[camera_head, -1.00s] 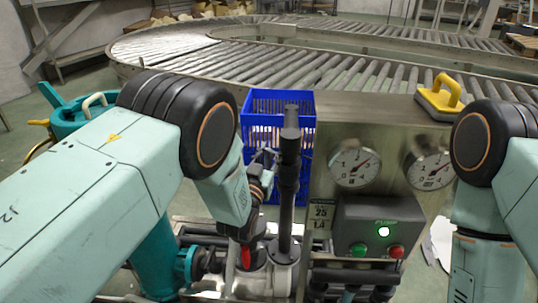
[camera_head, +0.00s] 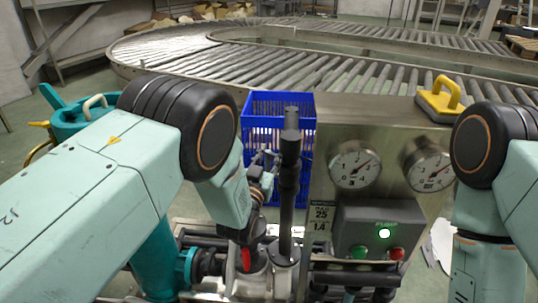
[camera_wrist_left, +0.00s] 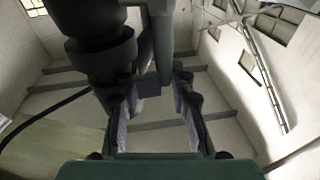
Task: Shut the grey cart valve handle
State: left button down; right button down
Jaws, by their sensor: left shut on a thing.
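My left gripper (camera_head: 265,160) points upward beside a black upright post (camera_head: 290,180) on the cart and is small and partly hidden by my own wrist in the head view. In the left wrist view its two fingers (camera_wrist_left: 160,105) stand either side of the lower end of a grey bar, which I take for the valve handle (camera_wrist_left: 163,40). The gripper is shut on this handle. The dark post (camera_wrist_left: 98,50) is close to the left of it in that view. My right arm shows at the right edge of the head view, but its gripper is out of view.
A steel panel with two gauges (camera_head: 352,168) and a pump box (camera_head: 378,230) with a lit lamp stands right of the post. A red part (camera_head: 246,260) sits low below my left wrist. A blue crate (camera_head: 250,105) and a roller conveyor (camera_head: 330,65) are behind.

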pick_arm(q)
jog(key=shift+w+a+r, duration=0.1)
jog(key=shift+a, duration=0.2)
jog(key=c, duration=1.6)
grip_release()
jog(key=shift+c, duration=0.2)
jog(key=shift+p+v, duration=0.9)
jog(key=shift+v, duration=0.25)
jog(key=p+v, duration=0.3)
jog(key=v, duration=0.3)
jog(key=shift+s+r+p, duration=0.3)
jog(key=shift+s+r, duration=0.1)
jog(key=shift+r, duration=0.1)
